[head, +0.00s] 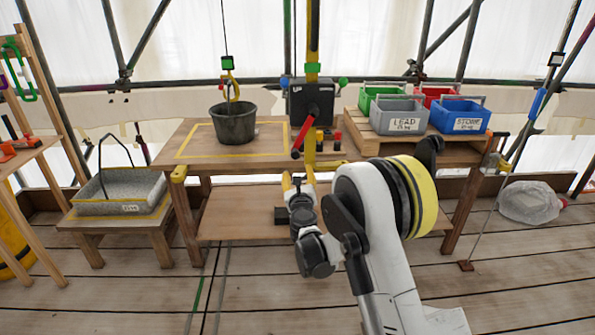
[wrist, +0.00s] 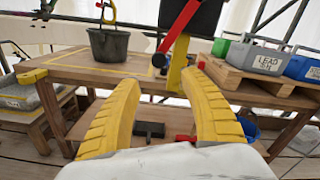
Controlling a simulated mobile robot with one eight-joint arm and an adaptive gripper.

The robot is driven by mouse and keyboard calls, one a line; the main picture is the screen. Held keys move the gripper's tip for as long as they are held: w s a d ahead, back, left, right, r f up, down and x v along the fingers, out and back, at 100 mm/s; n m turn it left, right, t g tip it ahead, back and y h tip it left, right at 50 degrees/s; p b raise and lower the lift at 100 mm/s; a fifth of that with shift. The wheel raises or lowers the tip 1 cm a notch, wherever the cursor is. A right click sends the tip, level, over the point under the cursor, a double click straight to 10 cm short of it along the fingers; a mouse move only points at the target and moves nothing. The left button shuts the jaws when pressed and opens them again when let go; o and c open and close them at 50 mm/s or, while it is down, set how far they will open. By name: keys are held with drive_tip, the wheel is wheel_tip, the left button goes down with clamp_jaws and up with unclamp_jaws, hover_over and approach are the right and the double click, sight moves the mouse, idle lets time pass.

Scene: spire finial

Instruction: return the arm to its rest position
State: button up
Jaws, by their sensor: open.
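My gripper (head: 299,181) is in the middle of the head view, in front of the workbench (head: 190,150). In the wrist view its two yellow ribbed fingers (wrist: 160,105) stand wide apart with nothing between them. My white arm with black joints and a yellow band reaches up from the lower right of the head view and bends down toward the gripper. The gripper appears apart from the bench, though the exact gap cannot be told.
On the bench stand a dark bucket (head: 233,124) below a hook, a black box on a yellow post (head: 312,102), and a pallet (head: 372,137) with several coloured bins. A grey tub (head: 120,192) sits left, a plastic-wrapped bundle (head: 530,202) right. Front floor planks are clear.

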drive_tip(key=s+r+n+g+y, duration=0.3)
drive_tip(key=s+r+n+y, duration=0.2)
drive_tip(key=s+r+n, duration=1.15)
drive_tip(key=s+d+f+n+g+h, duration=0.1)
drive_tip(key=s+d+f+n+g, duration=0.1)
drive_tip(key=s, duration=0.9)
drive_tip(key=s+d+f+n+g+h, duration=0.2)
drive_tip(key=s+d+f+n, duration=0.3)
drive_tip(key=s, duration=0.5)
drive_tip(key=s+d+f+n+g+h, duration=0.2)
drive_tip(key=s+d+n, duration=0.5)
drive_tip(key=s, duration=0.4)
drive_tip(key=shift+s+f+n+g, duration=0.3)
drive_tip(key=shift+f+n+g, duration=0.6)
drive_tip(key=shift+g, duration=0.1)
